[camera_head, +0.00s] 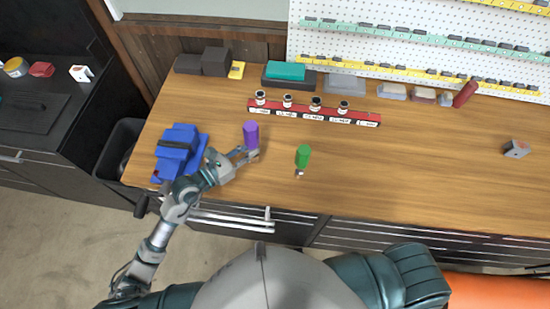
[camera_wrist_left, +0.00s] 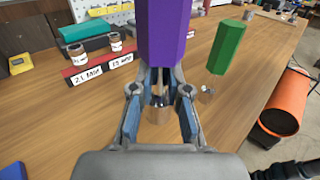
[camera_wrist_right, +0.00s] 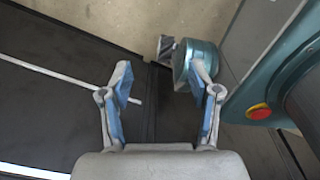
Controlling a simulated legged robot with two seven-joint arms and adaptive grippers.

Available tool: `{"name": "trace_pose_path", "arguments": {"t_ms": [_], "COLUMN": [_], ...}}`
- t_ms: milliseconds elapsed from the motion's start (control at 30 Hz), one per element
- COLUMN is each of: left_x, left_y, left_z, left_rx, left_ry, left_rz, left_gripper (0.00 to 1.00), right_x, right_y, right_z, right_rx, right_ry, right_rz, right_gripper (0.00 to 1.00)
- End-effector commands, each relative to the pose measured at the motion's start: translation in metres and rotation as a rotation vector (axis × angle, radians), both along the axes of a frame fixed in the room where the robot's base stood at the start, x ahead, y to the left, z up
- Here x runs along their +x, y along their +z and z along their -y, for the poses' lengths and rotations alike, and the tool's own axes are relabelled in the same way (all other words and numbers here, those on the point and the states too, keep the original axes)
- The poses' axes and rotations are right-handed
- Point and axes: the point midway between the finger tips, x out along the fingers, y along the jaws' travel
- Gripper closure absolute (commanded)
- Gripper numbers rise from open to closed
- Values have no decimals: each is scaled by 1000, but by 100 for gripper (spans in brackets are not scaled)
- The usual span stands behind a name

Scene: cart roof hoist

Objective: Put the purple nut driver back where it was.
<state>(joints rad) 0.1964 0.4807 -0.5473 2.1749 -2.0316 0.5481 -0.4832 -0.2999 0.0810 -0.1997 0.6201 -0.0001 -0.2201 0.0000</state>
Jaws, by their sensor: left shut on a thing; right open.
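The purple nut driver (camera_head: 251,134) stands upright at the left part of the wooden workbench. My left gripper (camera_head: 250,155) is shut on it low down, below the purple handle. In the left wrist view the purple handle (camera_wrist_left: 163,30) rises above my left fingers (camera_wrist_left: 160,88), with its metal lower end between and behind them. A green nut driver (camera_head: 303,157) stands upright to the right, apart from my gripper; it also shows in the left wrist view (camera_wrist_left: 226,46). My right gripper (camera_wrist_right: 160,95) is open and empty, away from the bench top over dark drawer fronts.
A red strip (camera_head: 315,112) with labels and several small jars lies behind the nut drivers. A blue stack (camera_head: 178,150) sits left of my left gripper. Boxes line the pegboard (camera_head: 420,45). The bench's right half is mostly clear.

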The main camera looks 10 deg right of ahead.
Motion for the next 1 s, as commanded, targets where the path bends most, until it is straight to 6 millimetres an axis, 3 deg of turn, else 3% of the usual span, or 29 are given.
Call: {"name": "trace_pose_path", "arguments": {"t_ms": [167, 433, 567, 1000], "left_x": [5, 6, 6, 5], "left_y": [-5, -38, -54, -65], "left_z": [-12, -13, -15, -11], "left_rx": [-30, -31, -33, -31], "left_ry": [48, 47, 47, 46], "left_rz": [19, 18, 16, 19], "left_gripper": [100, 100, 100, 100], "right_x": [-1, -5, 8, 58], "right_y": [-5, -38, -50, -36], "right_z": [-11, 0, -2, -13], "right_rx": [13, 0, -1, 8], "right_ry": [-3, 0, -2, -8], "right_rz": [-1, -11, -2, 21], "right_gripper": [38, 38, 38, 38]}}
